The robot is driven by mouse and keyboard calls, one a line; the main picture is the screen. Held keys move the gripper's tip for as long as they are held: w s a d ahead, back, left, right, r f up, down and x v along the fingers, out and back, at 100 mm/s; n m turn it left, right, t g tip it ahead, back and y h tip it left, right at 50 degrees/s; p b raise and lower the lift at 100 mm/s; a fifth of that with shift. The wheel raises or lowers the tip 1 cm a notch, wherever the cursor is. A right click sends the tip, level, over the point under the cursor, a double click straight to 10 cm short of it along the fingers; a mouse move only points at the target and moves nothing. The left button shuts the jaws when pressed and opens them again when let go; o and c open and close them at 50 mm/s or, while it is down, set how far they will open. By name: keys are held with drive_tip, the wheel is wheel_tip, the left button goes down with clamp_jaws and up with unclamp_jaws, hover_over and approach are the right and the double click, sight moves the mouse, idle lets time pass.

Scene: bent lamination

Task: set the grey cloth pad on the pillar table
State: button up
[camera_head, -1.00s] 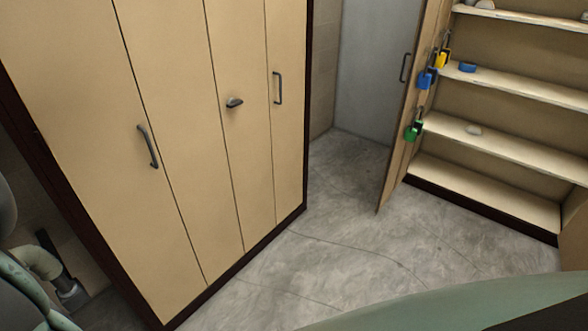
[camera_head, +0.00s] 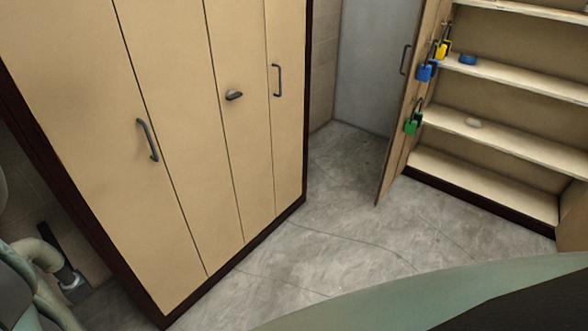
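Neither a grey cloth pad nor a pillar table can be made out in the head view. My gripper is not in view either. Parts of my own body show at the lower left edge and along the bottom right.
A tall beige cabinet (camera_head: 190,130) with shut doors stands at left. Grey floor (camera_head: 345,225) between is clear.

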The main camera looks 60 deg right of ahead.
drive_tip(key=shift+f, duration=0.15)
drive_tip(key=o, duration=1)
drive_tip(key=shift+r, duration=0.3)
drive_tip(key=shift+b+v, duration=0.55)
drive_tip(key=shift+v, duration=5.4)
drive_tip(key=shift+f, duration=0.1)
